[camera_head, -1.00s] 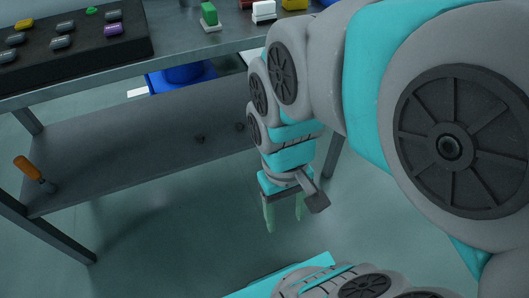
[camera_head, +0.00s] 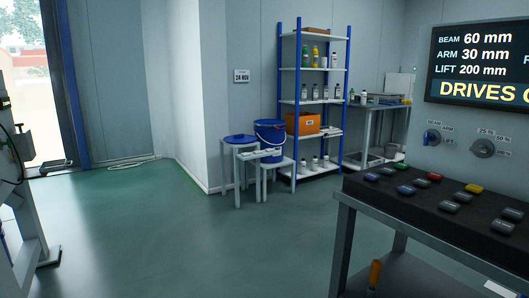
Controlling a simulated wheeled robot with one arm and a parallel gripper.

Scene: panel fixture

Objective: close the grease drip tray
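I cannot make out a grease drip tray in this view. My gripper and arm are out of view. At the right, a sloped black button box (camera_head: 436,205) with several coloured buttons sits on a grey steel bench (camera_head: 372,212).
An orange-handled tool (camera_head: 374,272) stands below the bench top. Blue-posted shelves (camera_head: 312,103) hold bottles and an orange box. A blue bucket (camera_head: 270,139) and stools stand before them. Another table (camera_head: 376,107) is at the back. Grey equipment edges the left. The green floor (camera_head: 170,235) between is clear.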

